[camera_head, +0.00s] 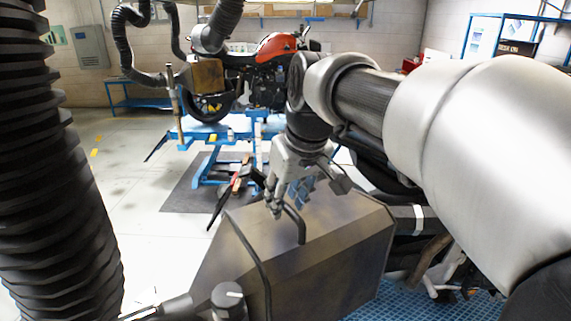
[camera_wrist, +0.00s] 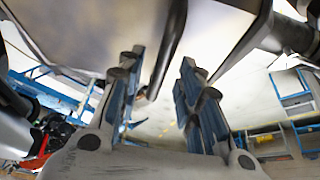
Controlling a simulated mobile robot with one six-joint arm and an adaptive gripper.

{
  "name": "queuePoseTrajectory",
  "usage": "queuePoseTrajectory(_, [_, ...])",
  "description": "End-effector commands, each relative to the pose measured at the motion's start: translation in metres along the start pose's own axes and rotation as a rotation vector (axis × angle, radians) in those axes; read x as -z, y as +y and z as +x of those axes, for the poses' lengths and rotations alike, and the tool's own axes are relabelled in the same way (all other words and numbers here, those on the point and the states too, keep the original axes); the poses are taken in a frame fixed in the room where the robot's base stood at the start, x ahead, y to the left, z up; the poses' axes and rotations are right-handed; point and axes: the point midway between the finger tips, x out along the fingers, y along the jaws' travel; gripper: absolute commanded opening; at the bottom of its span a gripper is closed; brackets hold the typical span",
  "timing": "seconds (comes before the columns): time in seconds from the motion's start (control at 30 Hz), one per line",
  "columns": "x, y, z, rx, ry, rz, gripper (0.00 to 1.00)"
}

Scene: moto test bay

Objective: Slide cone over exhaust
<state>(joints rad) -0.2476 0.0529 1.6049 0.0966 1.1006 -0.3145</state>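The cone is a large dark grey, box-shaped hood (camera_head: 330,245) with a black bent handle (camera_head: 298,222) on top, in the lower middle of the head view. My gripper (camera_head: 286,197) points down at the handle from above. In the wrist view my gripper (camera_wrist: 161,62) is open, its blue-padded fingers apart on either side of the black handle (camera_wrist: 168,45), with gaps showing. The hood's grey surface (camera_wrist: 75,30) fills the top of that view. I cannot make out the exhaust clearly; my arm covers much of the nearby motorcycle at right.
A ribbed black hose (camera_head: 45,170) stands at the left. Motorcycle parts (camera_head: 440,275) show below my arm at right, over a blue grated platform (camera_head: 385,300). A red motorcycle (camera_head: 275,48) sits on a blue lift (camera_head: 220,130) behind. The floor at left is clear.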

Motion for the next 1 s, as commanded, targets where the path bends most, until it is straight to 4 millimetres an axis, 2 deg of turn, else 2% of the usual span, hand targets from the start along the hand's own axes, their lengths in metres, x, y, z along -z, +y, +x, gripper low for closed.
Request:
queuePoseTrajectory(0.23, [0.0000,-0.0001,0.0005,0.000,0.000,0.000,0.32])
queuePoseTrajectory(0.7, [-0.0001,-0.0001,0.0002,0.000,0.000,0.000,0.00])
queuePoseTrajectory(1.0, [-0.0001,-0.0001,0.0001,0.000,0.000,0.000,0.00])
